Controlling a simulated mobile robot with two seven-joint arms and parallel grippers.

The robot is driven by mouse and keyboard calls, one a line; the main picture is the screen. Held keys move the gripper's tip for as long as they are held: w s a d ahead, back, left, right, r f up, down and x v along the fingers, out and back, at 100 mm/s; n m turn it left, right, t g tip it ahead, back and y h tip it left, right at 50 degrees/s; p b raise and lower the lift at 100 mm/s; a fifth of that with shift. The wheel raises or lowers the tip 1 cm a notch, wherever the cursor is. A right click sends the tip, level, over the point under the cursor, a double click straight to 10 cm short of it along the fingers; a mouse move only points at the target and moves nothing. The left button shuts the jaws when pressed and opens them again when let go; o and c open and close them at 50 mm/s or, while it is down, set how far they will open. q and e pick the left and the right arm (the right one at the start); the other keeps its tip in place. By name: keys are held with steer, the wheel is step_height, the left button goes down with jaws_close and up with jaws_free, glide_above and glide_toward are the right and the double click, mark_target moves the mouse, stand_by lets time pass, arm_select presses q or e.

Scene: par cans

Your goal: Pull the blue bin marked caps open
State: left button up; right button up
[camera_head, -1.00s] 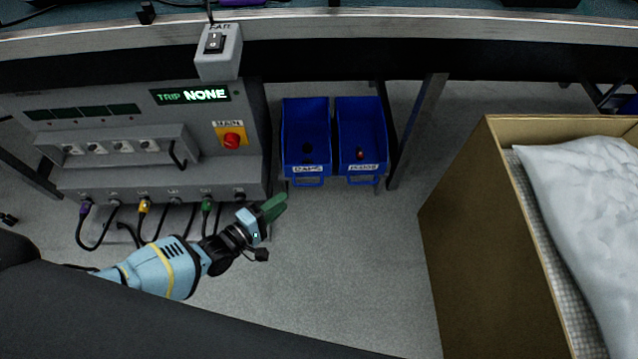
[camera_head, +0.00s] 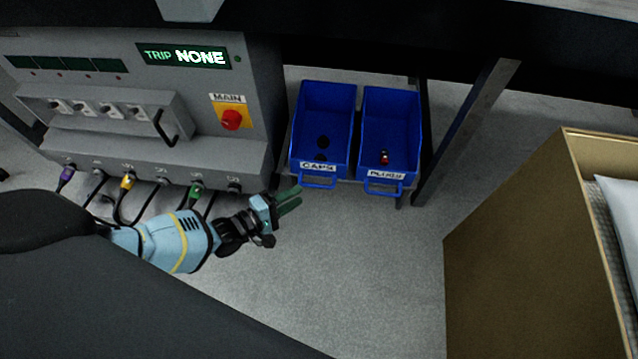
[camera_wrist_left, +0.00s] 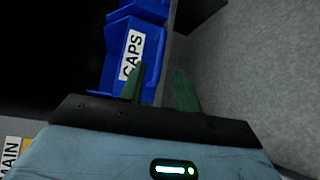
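The blue bin marked caps (camera_head: 322,122) hangs under the bench, left of a second blue bin marked plugs (camera_head: 390,130). It holds a few dark round caps and has a blue loop handle (camera_head: 318,182) below its label. My right gripper is not in view.
A grey panel (camera_head: 200,150) with a red main switch (camera_head: 232,119) and plugged cables stands left of the bins. A metal bench leg (camera_head: 465,130) is right of them. A cardboard box (camera_head: 510,230) stands at right. Grey floor is clear between.

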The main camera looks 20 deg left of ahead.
mark_target(316, 185)
arm_select(q)
steer(key=b+x, duration=0.3)
steer(key=x, duration=0.4)
steer(key=shift+w+d, duration=0.15)
steer(key=shift+w, duration=0.05)
steer(key=shift+w+d, duration=0.1)
steer(key=shift+c, duration=0.3)
